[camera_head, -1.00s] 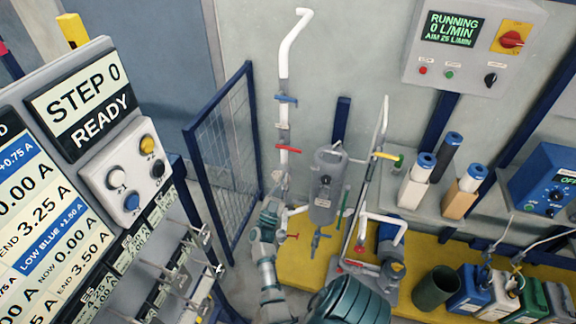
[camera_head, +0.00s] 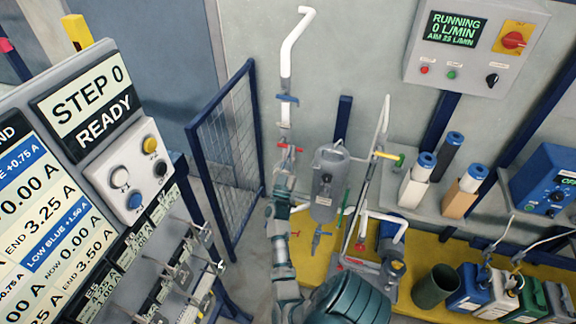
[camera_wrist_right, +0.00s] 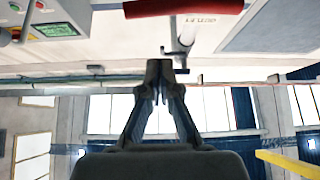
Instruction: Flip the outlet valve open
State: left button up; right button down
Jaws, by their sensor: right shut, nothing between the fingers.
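A white vertical pipe (camera_head: 286,68) on the back wall carries a blue valve handle (camera_head: 287,99) and, lower, a red valve handle (camera_head: 291,149) lying crosswise. My right gripper (camera_head: 284,172) is just below the red handle, in front of the pipe, and small in the head view. In the right wrist view my right gripper (camera_wrist_right: 165,72) is shut and empty. A large red handle (camera_wrist_right: 183,7) is beyond its tips there, apart from them, beside a labelled white pipe (camera_wrist_right: 197,30). The label is too blurred to tell which valve is the outlet. My left gripper is not in view.
A yellow handle (camera_head: 385,155) is farther right. A blue mesh fence (camera_head: 226,150) stands left. The panel (camera_head: 450,30) reads RUNNING, 0 L/MIN.

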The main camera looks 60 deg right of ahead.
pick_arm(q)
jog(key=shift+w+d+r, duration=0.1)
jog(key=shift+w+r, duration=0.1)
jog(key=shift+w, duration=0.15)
pick_arm(e)
jog(key=d+f, duration=0.2)
jog(key=d, duration=0.1)
jog(key=shift+w+d+f, duration=0.1)
jog(key=shift+w+f, duration=0.15)
jog(key=shift+w, duration=0.15)
pick_arm(q)
jog(key=shift+b, duration=0.4)
pick_arm(e)
jog(key=shift+f+m, duration=0.1)
jog(key=shift+m, duration=0.2)
